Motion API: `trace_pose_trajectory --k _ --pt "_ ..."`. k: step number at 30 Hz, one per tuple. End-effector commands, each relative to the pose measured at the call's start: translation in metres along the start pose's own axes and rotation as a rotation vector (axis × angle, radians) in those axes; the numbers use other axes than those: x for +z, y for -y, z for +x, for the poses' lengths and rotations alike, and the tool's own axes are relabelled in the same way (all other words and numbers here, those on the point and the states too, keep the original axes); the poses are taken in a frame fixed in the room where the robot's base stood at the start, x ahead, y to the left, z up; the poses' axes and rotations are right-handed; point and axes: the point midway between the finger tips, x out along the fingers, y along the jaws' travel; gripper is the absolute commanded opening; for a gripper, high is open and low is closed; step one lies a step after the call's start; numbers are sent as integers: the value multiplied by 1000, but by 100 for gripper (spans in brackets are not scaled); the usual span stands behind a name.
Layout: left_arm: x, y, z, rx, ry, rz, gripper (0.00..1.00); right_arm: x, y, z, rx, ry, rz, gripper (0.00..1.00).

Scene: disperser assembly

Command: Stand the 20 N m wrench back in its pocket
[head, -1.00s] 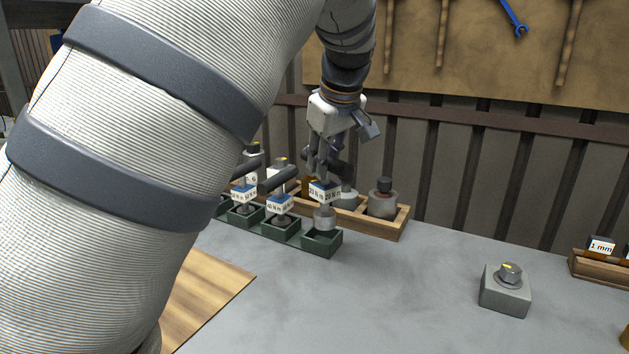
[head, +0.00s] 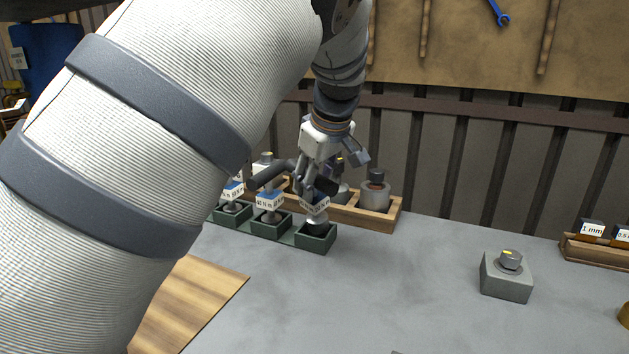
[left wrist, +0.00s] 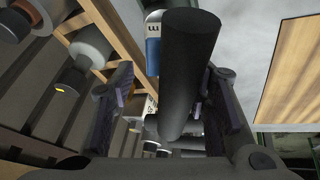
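The 20 N m wrench (head: 314,204) has a black handle, a blue and white label and a grey lower end. In the head view it stands with its lower end in the rightmost green pocket (head: 317,243), looking slightly tilted; the pocket floor is hidden. In the left wrist view the black handle (left wrist: 188,75) lies between the spread fingers of my left gripper (left wrist: 168,108), with a clear gap on the left finger's side. My right gripper is not in view.
Other labelled wrenches (head: 268,201) stand in green pockets just left. A wooden tray (head: 379,221) with metal parts is close behind. A grey block with a bolt (head: 506,278) stands right, and a wooden board (head: 190,305) lies front left. The middle bench is clear.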

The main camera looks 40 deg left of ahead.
Motion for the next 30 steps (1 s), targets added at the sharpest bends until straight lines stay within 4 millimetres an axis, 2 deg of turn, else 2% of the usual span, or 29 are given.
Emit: trace_pose_trajectory --k 1,23,26,30 --pt "5 0 12 -10 5 4 42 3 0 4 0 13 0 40" --pt "0 -3 5 7 -7 3 42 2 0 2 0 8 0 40" --pt "0 -4 -6 10 -9 3 42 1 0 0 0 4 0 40" --pt "-2 -5 -45 17 -11 2 42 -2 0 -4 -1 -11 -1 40"
